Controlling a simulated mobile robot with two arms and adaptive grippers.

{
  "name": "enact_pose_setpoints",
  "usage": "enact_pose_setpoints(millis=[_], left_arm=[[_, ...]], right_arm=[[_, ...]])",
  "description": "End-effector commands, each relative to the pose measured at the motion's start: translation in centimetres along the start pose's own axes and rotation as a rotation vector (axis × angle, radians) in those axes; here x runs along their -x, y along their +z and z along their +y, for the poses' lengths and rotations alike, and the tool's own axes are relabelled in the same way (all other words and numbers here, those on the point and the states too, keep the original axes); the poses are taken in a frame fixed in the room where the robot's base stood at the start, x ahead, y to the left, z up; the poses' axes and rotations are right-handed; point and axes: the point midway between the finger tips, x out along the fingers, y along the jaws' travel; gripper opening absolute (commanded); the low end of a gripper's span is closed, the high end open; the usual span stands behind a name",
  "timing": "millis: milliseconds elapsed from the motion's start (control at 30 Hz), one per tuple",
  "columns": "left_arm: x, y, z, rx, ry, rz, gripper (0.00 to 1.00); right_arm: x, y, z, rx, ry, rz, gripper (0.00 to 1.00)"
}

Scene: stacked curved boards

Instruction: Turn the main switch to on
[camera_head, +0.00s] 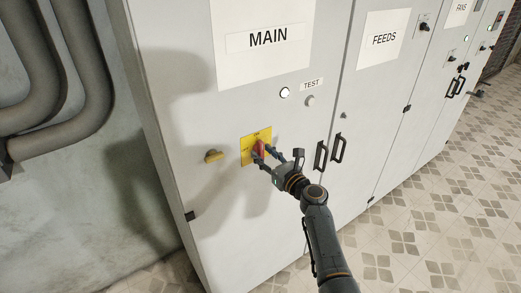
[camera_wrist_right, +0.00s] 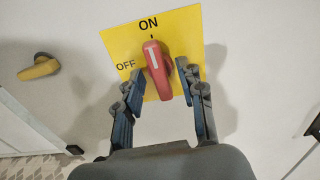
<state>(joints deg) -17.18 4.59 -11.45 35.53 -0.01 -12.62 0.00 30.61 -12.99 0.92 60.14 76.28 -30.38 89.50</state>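The main switch is a red handle (camera_head: 260,147) on a yellow plate (camera_head: 248,143) on the cabinet door under the MAIN label. In the right wrist view the handle (camera_wrist_right: 157,70) has a white line at its top end, which points up toward the word ON on the plate (camera_wrist_right: 185,28). OFF is at the handle's left. My right gripper (camera_head: 264,155) is at the switch, its fingers apart on either side of the handle. In the wrist view the right finger is close to the handle; I cannot tell whether it touches. My left gripper is not in view.
A yellow knob (camera_head: 213,156) sits left of the plate. A lit white lamp (camera_head: 285,92) and a TEST button (camera_head: 310,101) are above. Black door handles (camera_head: 321,156) stand out at right. Pipes (camera_head: 90,85) run along the left wall.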

Motion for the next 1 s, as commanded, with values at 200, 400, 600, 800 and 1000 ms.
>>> enact_pose_setpoints(millis=[200,400,600,800,1000], left_arm=[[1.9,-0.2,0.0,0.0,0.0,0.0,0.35],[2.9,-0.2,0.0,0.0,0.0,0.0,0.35],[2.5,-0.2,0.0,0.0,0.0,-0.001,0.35],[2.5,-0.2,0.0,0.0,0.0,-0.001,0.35],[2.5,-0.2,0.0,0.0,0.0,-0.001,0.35]], right_arm=[[2.3,0.2,0.0,-0.002,-0.001,0.002,0.39],[4.3,0.1,0.4,-0.005,0.003,0.002,0.39],[5.9,-0.1,0.5,-0.004,0.005,0.0,0.39],[6.3,-0.1,0.5,-0.006,0.005,0.0,0.39],[6.3,-0.1,0.5,-0.006,0.005,0.001,0.39]])
